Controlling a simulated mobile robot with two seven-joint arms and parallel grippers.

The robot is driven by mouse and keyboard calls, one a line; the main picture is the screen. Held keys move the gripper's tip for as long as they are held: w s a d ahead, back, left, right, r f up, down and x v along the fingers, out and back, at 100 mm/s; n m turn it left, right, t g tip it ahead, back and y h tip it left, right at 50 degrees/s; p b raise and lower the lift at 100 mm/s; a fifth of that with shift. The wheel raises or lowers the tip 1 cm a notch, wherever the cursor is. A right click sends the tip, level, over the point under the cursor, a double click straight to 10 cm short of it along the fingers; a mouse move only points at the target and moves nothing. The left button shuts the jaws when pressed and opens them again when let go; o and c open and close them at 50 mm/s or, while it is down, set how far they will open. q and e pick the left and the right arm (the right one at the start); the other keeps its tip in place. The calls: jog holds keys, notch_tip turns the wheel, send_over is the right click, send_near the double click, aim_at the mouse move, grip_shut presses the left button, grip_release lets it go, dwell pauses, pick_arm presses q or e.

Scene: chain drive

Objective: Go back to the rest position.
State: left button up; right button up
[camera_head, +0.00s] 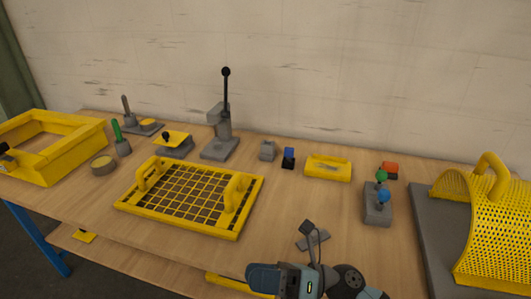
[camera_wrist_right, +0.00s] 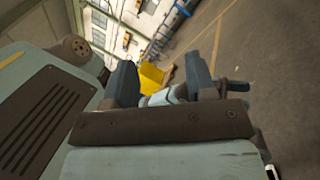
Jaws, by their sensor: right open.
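My right gripper (camera_wrist_right: 161,78) shows in the wrist view with its two dark blue-grey fingers apart. Nothing sits between them; floor and a blurred yellow thing show beyond the gap. In the head view my right arm's blue-grey and black end (camera_head: 300,282) is low at the bottom edge, in front of the table. Its fingertips are hard to make out there. My left gripper is in neither view.
The wooden table (camera_head: 95,222) carries a yellow grid tray (camera_head: 128,208), a lever press (camera_head: 222,145), a yellow frame (camera_head: 75,160) and a perforated yellow guard (camera_head: 490,240).

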jog(key=w+d+f+m+t+h, duration=0.25)
jog(key=d+m+t+h, duration=0.2)
jog(key=m+t, duration=0.65)
jog(key=w+d+f+m+t+h, duration=0.2)
jog(key=d+f+m+t+h, duration=0.3)
jog(key=m, duration=1)
jog(key=s+d+f+m+g+h, duration=0.3)
jog(key=s+d+f+m+h, duration=0.15)
jog(key=f+m, duration=0.4)
jog(key=s+d+f+m+g+h, duration=0.2)
jog(key=s+d+f+m+h, duration=0.1)
jog(key=s+d+f+m, duration=0.5)
pick_arm(q)
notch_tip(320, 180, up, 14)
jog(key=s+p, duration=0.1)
jog(key=p, duration=1.5)
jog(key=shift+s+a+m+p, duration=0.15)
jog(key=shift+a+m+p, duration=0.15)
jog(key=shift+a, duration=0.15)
pick_arm(e)
notch_tip(320, 180, up, 12)
jog(key=a+n, duration=0.1)
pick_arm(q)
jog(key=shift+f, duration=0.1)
pick_arm(e)
jog(key=shift+w+a+n, duration=0.1)
jog(key=shift+n, duration=0.15)
